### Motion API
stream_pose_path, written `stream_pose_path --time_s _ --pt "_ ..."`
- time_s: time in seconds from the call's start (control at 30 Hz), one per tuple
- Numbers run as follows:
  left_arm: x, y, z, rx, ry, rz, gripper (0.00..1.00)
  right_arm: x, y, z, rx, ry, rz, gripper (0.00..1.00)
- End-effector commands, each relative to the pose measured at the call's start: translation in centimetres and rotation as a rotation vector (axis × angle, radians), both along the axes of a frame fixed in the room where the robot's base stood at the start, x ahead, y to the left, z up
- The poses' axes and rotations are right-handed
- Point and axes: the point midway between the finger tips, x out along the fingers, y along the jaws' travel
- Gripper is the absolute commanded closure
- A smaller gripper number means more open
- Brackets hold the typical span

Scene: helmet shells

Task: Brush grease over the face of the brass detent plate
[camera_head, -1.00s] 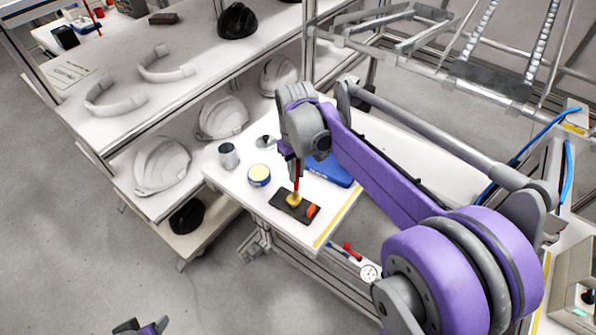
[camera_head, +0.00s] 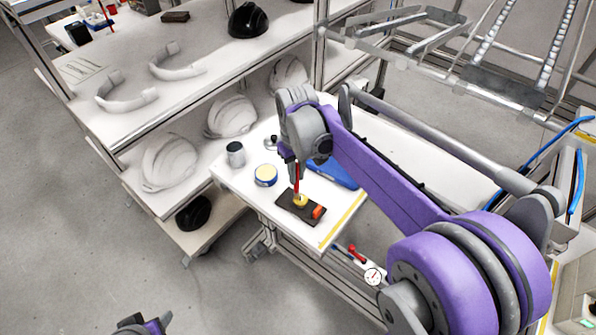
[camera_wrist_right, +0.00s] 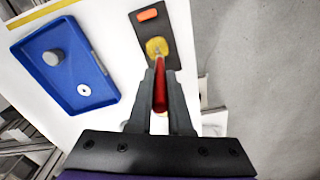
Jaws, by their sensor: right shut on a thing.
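A round yellow brass detent plate (camera_head: 300,201) lies on a dark board (camera_head: 285,204) on the white bench. In the right wrist view the brass plate (camera_wrist_right: 156,46) is partly hidden by the brush. My right gripper (camera_head: 295,176) points down over the plate, shut on a red-handled brush (camera_head: 297,184). The red handle (camera_wrist_right: 160,90) shows between the fingers (camera_wrist_right: 160,82) in the wrist view. The brush's lower end is at the plate; whether it touches is hard to tell. A tin with a pale yellow top (camera_head: 265,174), perhaps grease, stands left of it. My left gripper (camera_head: 147,326) shows only partly at the bottom edge.
An orange block (camera_head: 318,212) sits on the dark board. A blue tray (camera_head: 338,176) lies behind it, holding a grey knob (camera_wrist_right: 53,58) and a pale washer (camera_wrist_right: 84,89). A grey cup (camera_head: 236,154) stands left. White helmet shells (camera_head: 168,160) fill the shelf at left.

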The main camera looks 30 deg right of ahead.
Motion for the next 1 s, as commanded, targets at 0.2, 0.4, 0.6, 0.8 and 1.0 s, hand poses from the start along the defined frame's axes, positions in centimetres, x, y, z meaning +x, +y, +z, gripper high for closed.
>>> stream_pose_path --time_s 0.2,0.4,0.6,0.8,1.0 --pt "0.0 0.0 -0.1 0.000 0.000 0.000 0.42 -0.3 0.5 -0.1 0.000 0.000 0.001 1.00" --pt "0.0 0.0 0.0 0.000 0.000 0.000 0.42 -0.7 0.6 0.0 0.000 0.001 0.001 1.00" --pt "0.0 0.0 0.1 0.000 0.000 0.000 0.42 -1.1 0.7 0.0 0.000 0.000 0.001 1.00" --pt "0.0 0.0 0.0 0.000 0.000 0.000 0.42 -1.6 0.6 -0.1 0.000 0.000 0.000 1.00" --pt "0.0 0.0 0.0 0.000 0.000 0.000 0.42 -1.7 0.5 -0.1 0.000 0.001 0.000 1.00"
